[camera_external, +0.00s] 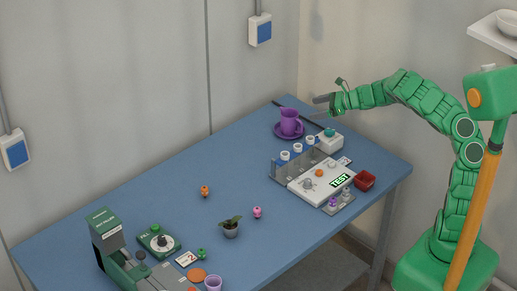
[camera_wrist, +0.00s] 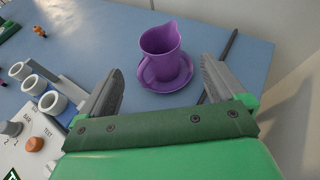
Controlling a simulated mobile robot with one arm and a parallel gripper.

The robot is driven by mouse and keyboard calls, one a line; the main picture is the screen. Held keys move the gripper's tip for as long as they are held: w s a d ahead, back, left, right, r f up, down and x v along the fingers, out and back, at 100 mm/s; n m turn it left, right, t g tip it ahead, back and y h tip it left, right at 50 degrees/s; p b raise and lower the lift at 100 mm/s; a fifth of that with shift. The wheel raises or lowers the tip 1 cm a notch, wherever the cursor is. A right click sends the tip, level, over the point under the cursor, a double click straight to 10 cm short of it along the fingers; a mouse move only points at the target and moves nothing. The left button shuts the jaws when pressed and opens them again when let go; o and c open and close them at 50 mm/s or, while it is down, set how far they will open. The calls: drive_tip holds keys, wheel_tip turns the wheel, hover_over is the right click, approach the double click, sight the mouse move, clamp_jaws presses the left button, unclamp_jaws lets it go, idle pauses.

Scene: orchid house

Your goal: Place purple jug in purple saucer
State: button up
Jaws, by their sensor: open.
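The purple jug (camera_external: 289,121) stands upright in the purple saucer (camera_external: 278,131) at the far corner of the blue table. In the wrist view the jug (camera_wrist: 160,45) rests inside the saucer (camera_wrist: 166,84), its spout pointing up and to the right. My gripper (camera_external: 320,105) is open and empty, at the right of the jug and apart from it. In the wrist view its two grey fingers (camera_wrist: 160,84) are spread wide, with the jug and saucer beyond them in the gap.
A white test device (camera_external: 318,180) with several white-topped tubes stands in front of the saucer. A red bowl (camera_external: 365,180) is at the right edge. A dark rod (camera_wrist: 232,50) lies beside the saucer. A potted plant (camera_external: 230,228) and small figures stand mid-table, with bare table around them.

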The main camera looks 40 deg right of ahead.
drive_tip(key=shift+v, duration=1.3)
